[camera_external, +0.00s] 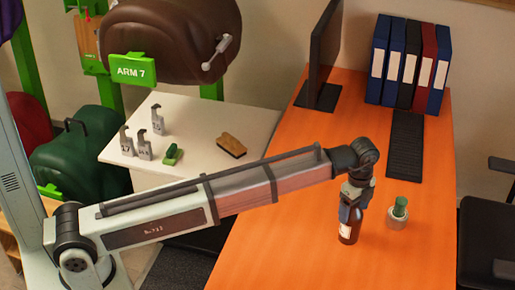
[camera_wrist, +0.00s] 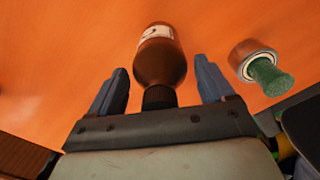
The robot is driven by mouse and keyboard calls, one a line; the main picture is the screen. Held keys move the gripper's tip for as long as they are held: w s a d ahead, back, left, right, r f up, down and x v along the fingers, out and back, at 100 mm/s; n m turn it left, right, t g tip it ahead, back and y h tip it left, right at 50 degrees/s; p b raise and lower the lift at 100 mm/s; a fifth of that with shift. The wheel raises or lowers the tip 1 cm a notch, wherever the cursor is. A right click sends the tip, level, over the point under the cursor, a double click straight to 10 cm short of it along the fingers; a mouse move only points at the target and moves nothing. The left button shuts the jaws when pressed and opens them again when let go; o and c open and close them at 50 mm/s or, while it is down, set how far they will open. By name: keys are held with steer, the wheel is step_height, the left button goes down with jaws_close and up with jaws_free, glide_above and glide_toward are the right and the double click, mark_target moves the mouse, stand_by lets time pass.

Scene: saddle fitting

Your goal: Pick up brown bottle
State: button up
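The brown bottle (camera_external: 348,230) stands on the orange desk below my gripper (camera_external: 354,200) in the external view. It has a pale label and a dark cap. In the wrist view the bottle (camera_wrist: 160,62) lies between the two blue fingers of my gripper (camera_wrist: 160,90), its cap toward the palm. The fingers are open, with a visible gap on each side of the bottle. In the external view the gripper hides the bottle's top.
A jar with a green top (camera_external: 398,214) stands just right of the bottle; it also shows in the wrist view (camera_wrist: 258,68). A keyboard (camera_external: 405,145), monitor (camera_external: 322,55) and binders (camera_external: 408,65) are farther back. The desk front (camera_external: 280,255) is clear.

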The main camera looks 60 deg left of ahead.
jaws_close()
stand_by(0.6)
